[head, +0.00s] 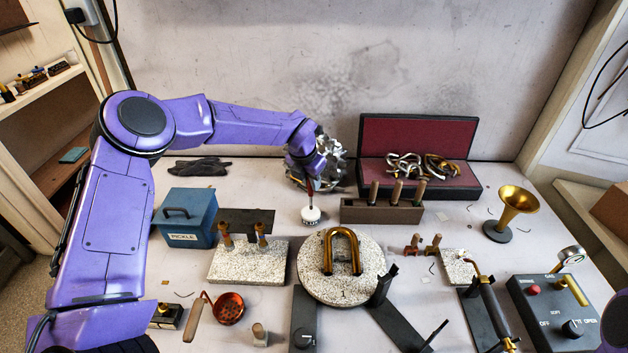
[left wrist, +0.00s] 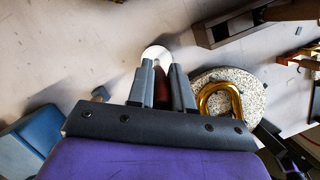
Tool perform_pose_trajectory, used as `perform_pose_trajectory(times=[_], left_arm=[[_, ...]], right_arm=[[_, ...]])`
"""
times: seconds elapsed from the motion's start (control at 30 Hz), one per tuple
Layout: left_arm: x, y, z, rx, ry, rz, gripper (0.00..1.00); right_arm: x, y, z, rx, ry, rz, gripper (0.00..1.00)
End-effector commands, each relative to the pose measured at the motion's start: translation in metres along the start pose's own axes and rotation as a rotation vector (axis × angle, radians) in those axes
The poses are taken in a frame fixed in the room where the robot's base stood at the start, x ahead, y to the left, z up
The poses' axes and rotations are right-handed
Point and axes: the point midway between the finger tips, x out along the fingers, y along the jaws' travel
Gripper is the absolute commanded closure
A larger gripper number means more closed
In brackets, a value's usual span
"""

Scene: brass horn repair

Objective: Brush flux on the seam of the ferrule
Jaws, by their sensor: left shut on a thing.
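My left gripper (head: 310,182) reaches down at the back middle of the bench, shut on a dark red handle (left wrist: 165,88), seemingly the flux brush. The handle points down at a small white pot (head: 311,215); whether its tip is inside cannot be told. The pot also shows beyond the fingertips in the left wrist view (left wrist: 157,53). A bent brass tube (head: 342,247) lies on a round speckled plate (head: 313,284). I cannot single out the ferrule or its seam. My right gripper is not in view.
A wooden rack (head: 382,212) stands right of the pot. A blue pickle box (head: 187,217) and a speckled block (head: 245,268) with two pegs stand left. A brass bell (head: 514,204), a torch (head: 494,312) and a control box (head: 548,318) are at right.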

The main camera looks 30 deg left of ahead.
Motion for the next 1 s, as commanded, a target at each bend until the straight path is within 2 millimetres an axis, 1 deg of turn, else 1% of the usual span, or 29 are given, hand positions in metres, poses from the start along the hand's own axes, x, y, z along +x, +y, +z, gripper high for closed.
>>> perform_pose_trajectory(times=[1.0], left_arm=[[0.009, -0.001, -0.0018, 0.001, 0.0, -0.001, 1.0]], right_arm=[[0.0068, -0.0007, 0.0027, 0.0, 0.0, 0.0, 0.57]])
